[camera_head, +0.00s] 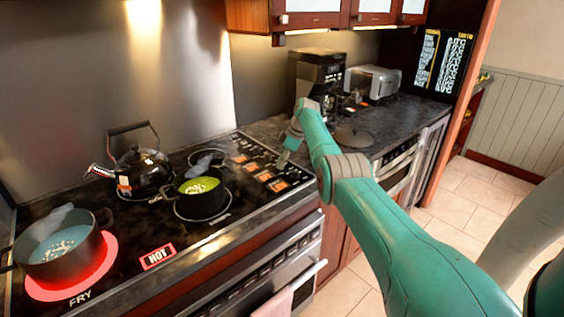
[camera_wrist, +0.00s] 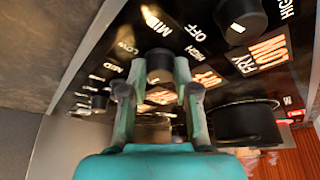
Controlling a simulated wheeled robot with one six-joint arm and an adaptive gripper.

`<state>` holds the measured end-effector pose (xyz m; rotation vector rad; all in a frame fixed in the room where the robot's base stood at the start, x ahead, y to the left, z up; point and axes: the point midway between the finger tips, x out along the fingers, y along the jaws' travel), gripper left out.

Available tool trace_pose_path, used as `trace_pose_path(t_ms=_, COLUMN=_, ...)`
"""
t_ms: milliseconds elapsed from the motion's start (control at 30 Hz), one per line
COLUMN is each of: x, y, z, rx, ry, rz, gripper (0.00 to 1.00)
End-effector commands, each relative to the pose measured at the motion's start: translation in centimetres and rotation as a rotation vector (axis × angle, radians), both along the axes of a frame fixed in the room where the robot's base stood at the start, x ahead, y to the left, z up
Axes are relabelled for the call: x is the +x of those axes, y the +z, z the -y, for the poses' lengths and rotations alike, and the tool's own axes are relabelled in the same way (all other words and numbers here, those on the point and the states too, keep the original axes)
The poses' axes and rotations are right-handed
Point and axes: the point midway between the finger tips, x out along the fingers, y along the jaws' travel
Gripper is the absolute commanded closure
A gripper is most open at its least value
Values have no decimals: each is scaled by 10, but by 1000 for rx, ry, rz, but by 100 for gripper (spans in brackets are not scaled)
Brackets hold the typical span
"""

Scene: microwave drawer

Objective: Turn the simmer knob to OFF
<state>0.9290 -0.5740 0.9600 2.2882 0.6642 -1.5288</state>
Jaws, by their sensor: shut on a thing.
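The stove's control panel (camera_head: 262,172) with lit orange labels lies at the right end of the cooktop in the head view. My gripper (camera_head: 289,150) reaches down to the right edge of this panel. In the wrist view my gripper (camera_wrist: 158,92) has its two fingers on either side of a dark round knob (camera_wrist: 160,64), shut on it. The words MID, OFF and HIGH show around that knob. Its own name label and its pointer are not readable, so I cannot tell its exact setting. Another dark knob (camera_wrist: 241,20), near the word FRY, is at the upper right.
A pot with green contents (camera_head: 200,198), a kettle (camera_head: 140,172) and a pot on a glowing red burner (camera_head: 60,250) stand on the cooktop. A coffee maker (camera_head: 316,75) and a toaster (camera_head: 372,82) stand on the counter behind.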

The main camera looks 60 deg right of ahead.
Motion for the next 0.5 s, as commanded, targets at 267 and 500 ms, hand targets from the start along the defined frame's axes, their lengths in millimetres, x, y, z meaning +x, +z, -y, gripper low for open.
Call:
trace_pose_path(t_ms=267, x=0, y=0, z=0, rx=0, ry=1, rz=0, gripper=68)
trace_pose_path(t_ms=500, x=0, y=0, z=0, rx=0, ry=0, rz=0, gripper=45)
